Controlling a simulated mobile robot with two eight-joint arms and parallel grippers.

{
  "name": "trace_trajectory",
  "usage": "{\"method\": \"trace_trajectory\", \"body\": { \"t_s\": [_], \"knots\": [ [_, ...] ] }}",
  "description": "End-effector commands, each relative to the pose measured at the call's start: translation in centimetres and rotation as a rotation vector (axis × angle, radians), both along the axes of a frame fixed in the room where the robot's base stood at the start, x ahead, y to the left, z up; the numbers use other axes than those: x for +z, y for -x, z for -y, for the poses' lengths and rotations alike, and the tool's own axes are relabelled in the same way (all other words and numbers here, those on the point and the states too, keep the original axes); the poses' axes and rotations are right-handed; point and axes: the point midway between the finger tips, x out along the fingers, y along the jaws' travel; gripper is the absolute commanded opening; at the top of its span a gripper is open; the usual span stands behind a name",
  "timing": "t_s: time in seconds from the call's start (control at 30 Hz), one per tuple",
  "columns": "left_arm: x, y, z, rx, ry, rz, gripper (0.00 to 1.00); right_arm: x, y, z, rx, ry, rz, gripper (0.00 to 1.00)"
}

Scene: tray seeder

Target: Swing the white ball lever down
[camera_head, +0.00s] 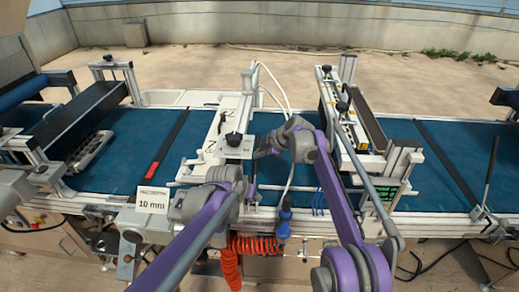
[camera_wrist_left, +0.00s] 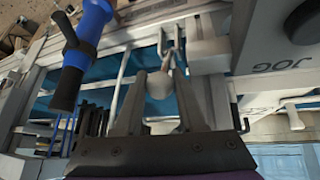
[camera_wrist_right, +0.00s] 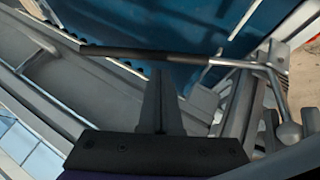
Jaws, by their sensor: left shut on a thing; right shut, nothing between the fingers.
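The white ball (camera_wrist_left: 158,84) at the end of a thin metal lever (camera_wrist_left: 169,58) sits between the fingertips in the left wrist view. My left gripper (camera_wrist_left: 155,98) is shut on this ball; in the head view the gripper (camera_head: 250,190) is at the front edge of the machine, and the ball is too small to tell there. My right gripper (camera_wrist_right: 163,100) is shut and empty. In the head view the right gripper (camera_head: 262,150) hangs by the white centre unit.
A blue-handled tool (camera_wrist_left: 85,38) hangs close to the left fingers; it also shows in the head view (camera_head: 285,222). An orange coiled hose (camera_head: 232,262) hangs below. The blue conveyor belt (camera_head: 120,165) has a dark tray (camera_head: 90,150) at left.

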Motion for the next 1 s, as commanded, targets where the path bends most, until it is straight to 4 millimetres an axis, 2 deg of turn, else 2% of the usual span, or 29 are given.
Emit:
{"method": "trace_trajectory", "body": {
  "t_s": [0.13,0.5,0.73,0.97,1.0],
  "knots": [
    [0.0,0.0,0.0,0.0,0.0,0.0,0.0,-0.7,-0.4,0.2,0.0,0.0,0.0,0.0],
    [0.0,0.0,0.0,0.0,0.0,0.0,0.0,-0.9,-0.4,0.2,0.0,0.0,0.0,0.0],
    [0.0,0.1,0.0,-0.001,0.0,-0.002,0.0,-2.4,-1.4,0.4,-0.001,0.001,0.001,0.0],
    [-0.2,0.2,0.1,-0.003,0.0,-0.006,0.0,-2.5,-1.4,0.5,-0.002,0.003,0.002,0.0],
    [-0.2,0.2,0.1,-0.003,0.0,-0.006,0.45,-2.5,-1.4,0.5,-0.002,0.003,0.002,0.0]
  ]
}}
